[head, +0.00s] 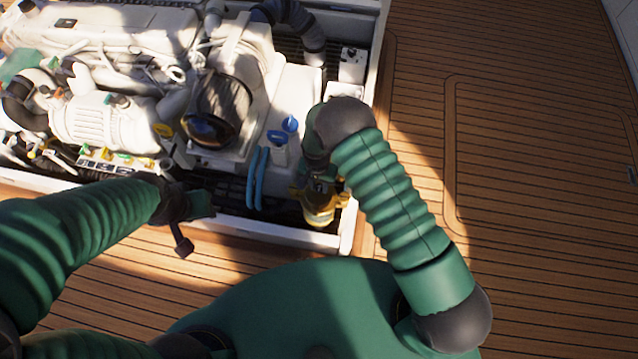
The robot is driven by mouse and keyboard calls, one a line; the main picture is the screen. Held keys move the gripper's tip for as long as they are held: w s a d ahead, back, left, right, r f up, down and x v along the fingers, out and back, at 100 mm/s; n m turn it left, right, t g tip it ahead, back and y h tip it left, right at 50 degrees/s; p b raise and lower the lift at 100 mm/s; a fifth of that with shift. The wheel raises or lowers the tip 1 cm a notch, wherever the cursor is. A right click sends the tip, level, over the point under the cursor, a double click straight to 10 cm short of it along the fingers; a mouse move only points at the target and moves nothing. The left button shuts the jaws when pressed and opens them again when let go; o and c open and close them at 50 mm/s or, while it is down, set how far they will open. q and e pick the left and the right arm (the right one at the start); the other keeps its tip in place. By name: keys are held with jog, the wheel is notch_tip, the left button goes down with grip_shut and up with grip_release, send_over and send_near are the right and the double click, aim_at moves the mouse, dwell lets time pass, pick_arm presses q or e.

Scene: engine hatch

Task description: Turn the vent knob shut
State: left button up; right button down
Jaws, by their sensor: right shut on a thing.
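My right gripper (318,184) reaches down at the front right corner of the engine hatch. It is shut at the top of a brass-yellow fitting (318,215). The vent knob itself is mostly hidden by the gripper and my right wrist, so I cannot make out its angle. My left gripper (192,228) hangs over the front edge of the hatch, left of the fitting and well apart from it. Its fingers are spread and nothing shows between them.
The white engine (105,117) fills the hatch. Blue hoses (257,178) and a blue cap (277,136) are just left of the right gripper. The white hatch rim (346,236) runs close by the fitting. The wooden deck (520,150) to the right is clear.

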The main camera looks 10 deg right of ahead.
aim_at(317, 187)
jog(key=shift+s+f+m, duration=0.1)
jog(key=shift+s+m, duration=0.05)
jog(key=shift+m, duration=0.15)
jog(key=c, duration=1.1)
grip_release()
notch_tip(317, 187, up, 17)
jog(key=p, duration=0.5)
jog(key=shift+w+a, duration=0.3)
jog(key=shift+f, duration=0.1)
